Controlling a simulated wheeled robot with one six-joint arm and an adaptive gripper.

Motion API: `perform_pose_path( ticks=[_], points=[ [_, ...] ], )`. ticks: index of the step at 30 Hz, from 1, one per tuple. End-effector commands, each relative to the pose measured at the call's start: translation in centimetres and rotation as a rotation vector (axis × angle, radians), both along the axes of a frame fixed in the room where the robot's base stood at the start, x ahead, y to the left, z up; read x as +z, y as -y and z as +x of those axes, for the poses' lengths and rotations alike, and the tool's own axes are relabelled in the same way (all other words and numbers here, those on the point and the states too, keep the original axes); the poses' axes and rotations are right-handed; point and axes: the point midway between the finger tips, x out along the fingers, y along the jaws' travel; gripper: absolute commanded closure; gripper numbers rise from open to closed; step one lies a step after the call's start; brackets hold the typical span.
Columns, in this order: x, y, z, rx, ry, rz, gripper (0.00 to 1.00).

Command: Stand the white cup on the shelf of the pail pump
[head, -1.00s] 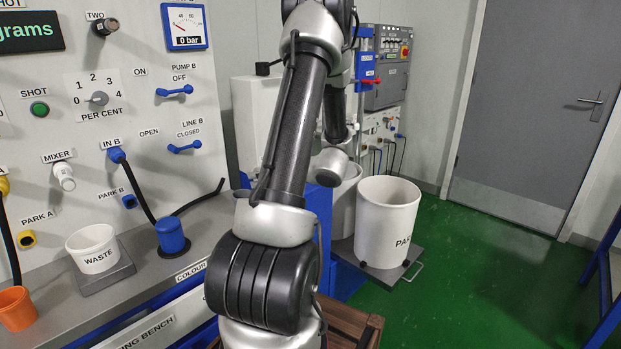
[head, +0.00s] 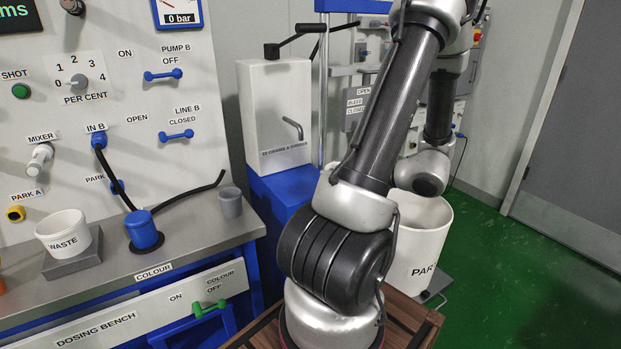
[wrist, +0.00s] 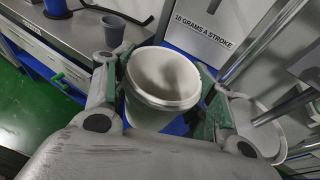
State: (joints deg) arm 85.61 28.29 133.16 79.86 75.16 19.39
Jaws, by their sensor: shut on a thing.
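In the wrist view a white cup (wrist: 162,75) with a thick rim and an empty-looking inside is between the fingers of my gripper (wrist: 160,92), which is shut on it. In the head view my arm hides the gripper and this cup. The pail pump appears as a white box (head: 272,110) with a black lever, a bent spout and a grams-a-stroke label. Its blue stand (head: 290,205) is below. In the wrist view the box (wrist: 207,30) is just beyond the cup, and blue surface shows beside the cup. Whether the cup touches anything cannot be told.
A white WASTE cup (head: 63,232) stands on a grey block on the bench (head: 190,235). A small grey cup (head: 231,203) stands at the bench's right end. A large white pail (head: 425,235) is behind my arm. Green floor is clear at the right.

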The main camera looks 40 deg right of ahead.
Motion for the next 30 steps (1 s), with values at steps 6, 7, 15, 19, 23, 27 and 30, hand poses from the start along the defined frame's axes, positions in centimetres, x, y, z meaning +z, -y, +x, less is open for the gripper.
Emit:
perform_pose_path(
  ticks=[6, 7, 15, 19, 23, 27, 30],
  points=[
    [0.0, 1.2, 5.7, 0.008, 0.002, -0.007, 0.72],
    [0.0, 1.4, 6.6, 0.008, 0.002, -0.007, 0.72],
    [0.0, 3.2, 14.0, 0.006, 0.003, -0.006, 0.72],
    [0.0, 3.9, 16.8, 0.005, 0.002, -0.006, 0.72],
    [-0.8, 4.4, 18.4, 0.0, -0.001, 0.0, 0.72],
    [-2.5, 4.4, 18.3, -0.001, 0.001, -0.001, 0.72],
    [-3.1, 4.4, 18.3, 0.0, 0.001, -0.002, 0.72]
  ],
)
